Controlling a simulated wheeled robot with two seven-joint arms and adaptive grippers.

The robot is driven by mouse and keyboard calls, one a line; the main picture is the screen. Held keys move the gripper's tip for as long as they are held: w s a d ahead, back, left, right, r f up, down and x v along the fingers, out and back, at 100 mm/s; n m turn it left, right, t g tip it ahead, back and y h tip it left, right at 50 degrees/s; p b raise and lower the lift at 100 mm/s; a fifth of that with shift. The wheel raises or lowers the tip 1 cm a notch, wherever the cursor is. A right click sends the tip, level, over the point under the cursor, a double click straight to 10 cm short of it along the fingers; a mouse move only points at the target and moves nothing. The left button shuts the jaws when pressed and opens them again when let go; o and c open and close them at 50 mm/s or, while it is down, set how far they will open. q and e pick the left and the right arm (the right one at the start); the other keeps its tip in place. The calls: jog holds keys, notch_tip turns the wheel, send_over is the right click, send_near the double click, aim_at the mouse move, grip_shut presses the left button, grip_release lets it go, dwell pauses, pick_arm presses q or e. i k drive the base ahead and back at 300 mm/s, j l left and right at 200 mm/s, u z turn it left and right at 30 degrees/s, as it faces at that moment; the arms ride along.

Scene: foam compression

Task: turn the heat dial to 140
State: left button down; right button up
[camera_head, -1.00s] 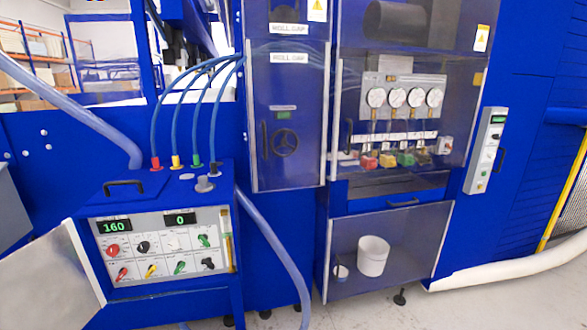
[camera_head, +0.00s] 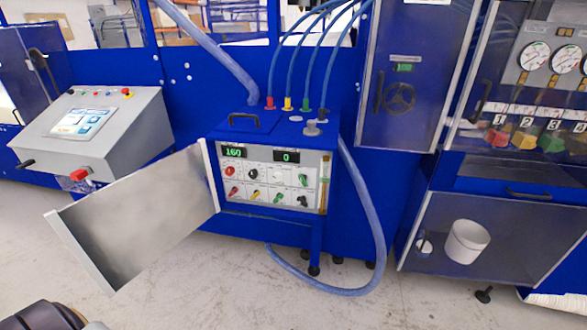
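The control box (camera_head: 225,230) stands left of centre with its panel facing me. Its left display (camera_head: 232,152) reads 160 and its right display (camera_head: 288,156) reads 0. Below them is an upper row with a red knob (camera_head: 230,171), a black knob (camera_head: 252,173), a white knob (camera_head: 277,176) and a green knob (camera_head: 303,180). A lower row holds several coloured levers. The labels are too small to read, so I cannot tell which knob is the heat dial. Neither gripper shows.
The box's door (camera_head: 140,220) stands open to the left. A blue hose (camera_head: 368,240) loops to the floor on the right. A sloped console (camera_head: 95,130) stands at the left. A white bucket (camera_head: 466,242) is behind a clear panel.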

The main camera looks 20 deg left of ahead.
aim_at(229, 171)
jog(key=u, duration=1.35)
